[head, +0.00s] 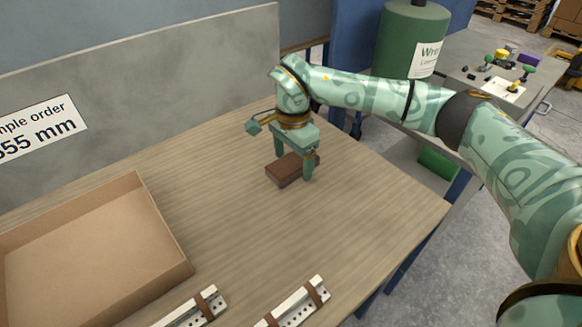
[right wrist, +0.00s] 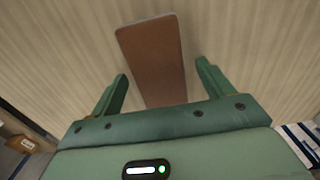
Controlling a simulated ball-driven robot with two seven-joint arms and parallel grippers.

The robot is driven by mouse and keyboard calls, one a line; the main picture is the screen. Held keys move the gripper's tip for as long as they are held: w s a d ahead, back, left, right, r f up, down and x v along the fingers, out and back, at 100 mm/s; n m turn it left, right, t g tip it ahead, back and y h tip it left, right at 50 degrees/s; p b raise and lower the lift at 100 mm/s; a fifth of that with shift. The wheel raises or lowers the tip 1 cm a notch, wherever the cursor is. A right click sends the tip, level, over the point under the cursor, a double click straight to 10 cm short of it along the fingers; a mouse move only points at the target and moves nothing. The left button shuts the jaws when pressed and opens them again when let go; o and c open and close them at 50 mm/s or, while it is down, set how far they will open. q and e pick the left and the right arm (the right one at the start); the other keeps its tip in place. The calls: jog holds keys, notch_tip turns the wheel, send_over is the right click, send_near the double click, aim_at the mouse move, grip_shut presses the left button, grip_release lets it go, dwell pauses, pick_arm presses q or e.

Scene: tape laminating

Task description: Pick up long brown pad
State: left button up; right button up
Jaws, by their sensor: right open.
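The long brown pad (head: 284,174) lies flat on the wooden table in the head view, near its middle. My right gripper (head: 294,167) is over the pad, fingers pointing down, one on each side of it. In the right wrist view the pad (right wrist: 150,48) runs lengthwise between the open fingers (right wrist: 162,71), with a gap on both sides. Its near end is hidden behind the gripper body. The gripper holds nothing. My left gripper is not in view.
An open cardboard box (head: 170,230) stands on the table (head: 225,180) at left. Two pale rails with brown bands, one at left (head: 190,312) and one at right (head: 297,305), lie at the front edge. A grey panel (head: 180,80) stands behind. Table around the pad is clear.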

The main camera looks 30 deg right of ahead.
aim_at(292, 161)
jog(key=shift+r, duration=0.2)
jog(key=c, duration=1.1)
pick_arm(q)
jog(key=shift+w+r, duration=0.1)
pick_arm(e)
jog(key=shift+r, duration=0.1)
